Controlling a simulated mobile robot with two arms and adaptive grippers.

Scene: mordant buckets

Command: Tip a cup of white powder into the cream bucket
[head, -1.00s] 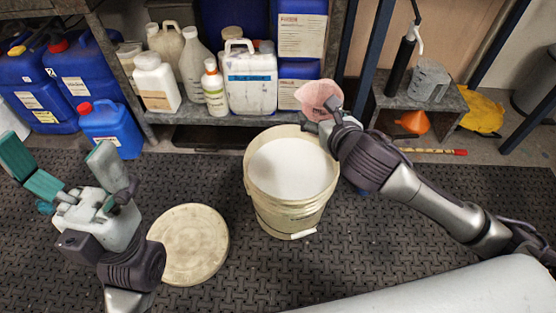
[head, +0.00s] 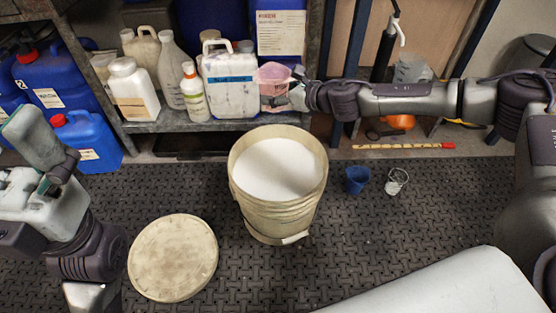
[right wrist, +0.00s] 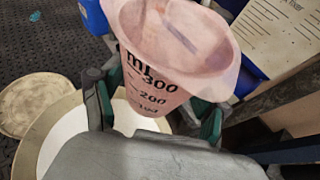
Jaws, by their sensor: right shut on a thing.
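The cream bucket (head: 247,207) stands open on the floor mat, with a white fill (head: 275,170) inside. My right gripper (head: 287,93) is shut on a pink see-through measuring cup (head: 272,74), beyond the bucket's back rim, in front of the shelf jugs in the picture. In the right wrist view the cup (right wrist: 165,75) looks upright, with black ml marks and its wide mouth up. Whether powder is in it I cannot tell.
A round cream lid (head: 172,257) lies left of the bucket. A blue cup (head: 357,180) and a small pale cup (head: 397,181) stand right of it. Jugs and bottles (head: 133,92) fill the shelf behind. An orange funnel (head: 398,122) and a yellow-red stick (head: 405,146) lie at the back.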

